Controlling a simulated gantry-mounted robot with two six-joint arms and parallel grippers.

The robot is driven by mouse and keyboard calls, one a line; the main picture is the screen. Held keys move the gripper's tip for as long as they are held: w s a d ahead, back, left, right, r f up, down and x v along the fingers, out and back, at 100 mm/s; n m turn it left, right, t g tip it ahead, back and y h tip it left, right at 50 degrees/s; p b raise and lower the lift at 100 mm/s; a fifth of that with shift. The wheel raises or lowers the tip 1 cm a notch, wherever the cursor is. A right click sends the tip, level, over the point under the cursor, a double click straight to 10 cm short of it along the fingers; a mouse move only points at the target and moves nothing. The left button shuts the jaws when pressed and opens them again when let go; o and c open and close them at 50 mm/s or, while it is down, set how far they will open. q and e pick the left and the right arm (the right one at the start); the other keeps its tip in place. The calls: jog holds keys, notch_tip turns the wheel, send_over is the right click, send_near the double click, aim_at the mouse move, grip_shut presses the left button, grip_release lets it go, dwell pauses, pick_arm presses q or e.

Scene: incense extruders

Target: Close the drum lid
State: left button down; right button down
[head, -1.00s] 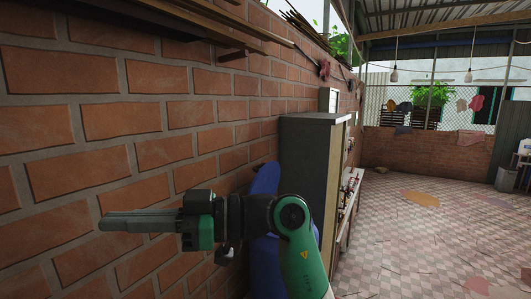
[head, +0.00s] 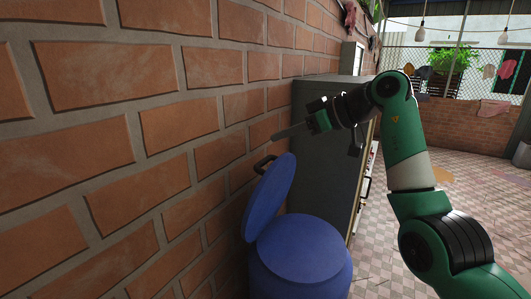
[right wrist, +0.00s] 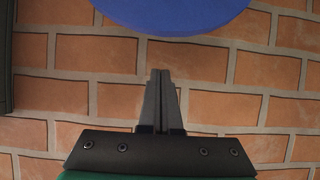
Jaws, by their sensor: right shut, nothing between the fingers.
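The blue drum (head: 305,284) stands beside the brick wall, low in the middle of the head view. My left gripper is not in view.
A tall grey cabinet (head: 322,150) stands right behind the drum. The brick wall (head: 105,190) runs close along the left. Tiled floor (head: 480,200) lies open to the right.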

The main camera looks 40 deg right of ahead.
aim_at(264, 160)
jog(key=p+x, duration=0.6)
jog(key=x, duration=0.3)
jog(key=shift+w+a+p, duration=0.15)
jog(key=shift+w+p, duration=0.2)
jog(key=shift+w, duration=0.05)
jog(key=shift+s+f+b, duration=0.1)
jog(key=shift+f+b, duration=0.3)
jog(key=shift+s+d+f, duration=0.3)
jog(key=shift+s, duration=0.25)
jog(key=shift+s+d+f, duration=0.1)
jog(key=shift+s+f, duration=0.1)
jog(key=shift+s, duration=0.35)
jog(key=shift+s+d+f, duration=0.15)
jog(key=shift+s, duration=0.4)
